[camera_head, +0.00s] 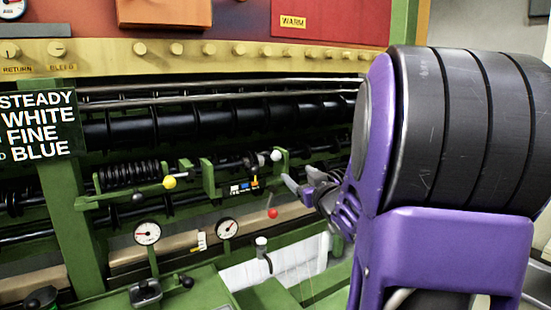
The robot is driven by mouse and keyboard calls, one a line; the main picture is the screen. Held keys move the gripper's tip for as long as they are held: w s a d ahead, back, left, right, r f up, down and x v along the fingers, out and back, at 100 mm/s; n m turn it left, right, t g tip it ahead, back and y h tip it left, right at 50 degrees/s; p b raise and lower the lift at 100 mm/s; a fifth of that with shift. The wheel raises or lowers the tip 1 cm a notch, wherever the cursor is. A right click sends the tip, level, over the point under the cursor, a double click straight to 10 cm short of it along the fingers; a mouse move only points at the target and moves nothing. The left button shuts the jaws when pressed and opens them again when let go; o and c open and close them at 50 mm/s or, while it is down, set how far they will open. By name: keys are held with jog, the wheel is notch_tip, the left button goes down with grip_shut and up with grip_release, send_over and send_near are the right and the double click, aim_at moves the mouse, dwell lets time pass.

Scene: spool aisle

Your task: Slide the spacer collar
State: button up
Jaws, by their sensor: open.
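I cannot tell for sure which part is the spacer collar. A dark rod assembly (235,166) runs between green brackets in the middle of the machine, with small dark ring-like parts on it. A black coil spring (130,173) sits to its left. A lever with a white ball (276,155) stands at the right bracket. My gripper (298,177) is open, with grey fingertips just right of that bracket. No held object shows between the fingers. My purple arm hides the machine to the right.
A yellow knob (169,182) and a red knob (272,213) stick out near the rod. Two dial gauges (147,233) stand below. A white-topped handle (261,241) rises at lower middle. A black sign (38,125) hangs at left. Long rollers (220,121) run behind.

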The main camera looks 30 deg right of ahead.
aim_at(278, 158)
jog(key=w+d, duration=0.1)
jog(key=w, duration=0.4)
jog(key=w+d, duration=0.1)
jog(key=w, duration=0.5)
jog(key=w+d, duration=0.1)
jog(key=w, duration=0.5)
jog(key=shift+w+b, duration=0.1)
jog(key=shift+b, duration=0.25)
grip_shut()
dwell(0.5)
